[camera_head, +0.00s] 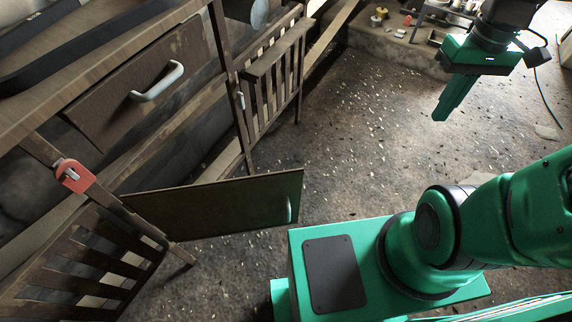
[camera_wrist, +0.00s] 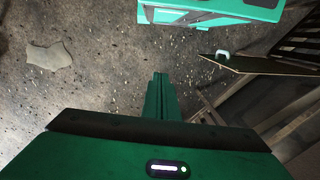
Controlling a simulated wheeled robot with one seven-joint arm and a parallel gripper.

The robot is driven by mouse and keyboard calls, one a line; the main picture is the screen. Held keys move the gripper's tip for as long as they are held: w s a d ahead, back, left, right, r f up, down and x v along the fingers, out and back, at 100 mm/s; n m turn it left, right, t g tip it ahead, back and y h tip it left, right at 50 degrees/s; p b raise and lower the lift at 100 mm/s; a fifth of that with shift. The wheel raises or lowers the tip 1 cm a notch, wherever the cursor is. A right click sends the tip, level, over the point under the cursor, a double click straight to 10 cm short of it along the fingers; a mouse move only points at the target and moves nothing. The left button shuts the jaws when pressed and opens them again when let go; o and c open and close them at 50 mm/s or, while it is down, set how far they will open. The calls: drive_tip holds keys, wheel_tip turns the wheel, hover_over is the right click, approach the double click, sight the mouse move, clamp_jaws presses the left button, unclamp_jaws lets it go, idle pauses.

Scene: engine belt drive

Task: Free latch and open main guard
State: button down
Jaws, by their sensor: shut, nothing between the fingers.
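A dark flat panel (camera_head: 215,207), which looks like the main guard, stands swung out from the frame under the bench. It has a pale handle (camera_head: 289,209) near its free end. My gripper (camera_head: 441,114) is shut and empty, pointing down over open floor, well apart from panel and latch. Its fingers show in the wrist view (camera_wrist: 160,78).
A wooden drawer (camera_head: 145,80) with a pale handle is above the panel. Slatted guards stand at the lower left (camera_head: 85,265) and upper middle (camera_head: 275,85). Small items lie on a low ledge (camera_head: 395,45) at the back. Speckled floor (camera_head: 345,130) between is clear.

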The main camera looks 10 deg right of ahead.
drive_tip(key=w+a+f+n+g+y, duration=0.2)
drive_tip(key=w+a+f+n, duration=0.5)
drive_tip(key=w+a+n, duration=0.4)
drive_tip(key=w+a+f+n+g+y, duration=0.1)
drive_tip(key=a+f+n+g, duration=0.1)
drive_tip(key=a+f+n, duration=0.45)
drive_tip(key=w+a+f+n+g+y, duration=0.1)
drive_tip(key=w+a+f+n, duration=0.15)
drive_tip(key=a, duration=0.75)
drive_tip(key=s+a+f, duration=0.3)
drive_tip(key=s+f, duration=0.5)
drive_tip(key=s, duration=0.1)
drive_tip(key=shift+s+a+f, duration=0.3)
drive_tip(key=shift+a+f, duration=0.05)
drive_tip(key=shift+a, duration=0.05)
drive_tip(key=shift+a, duration=0.1)
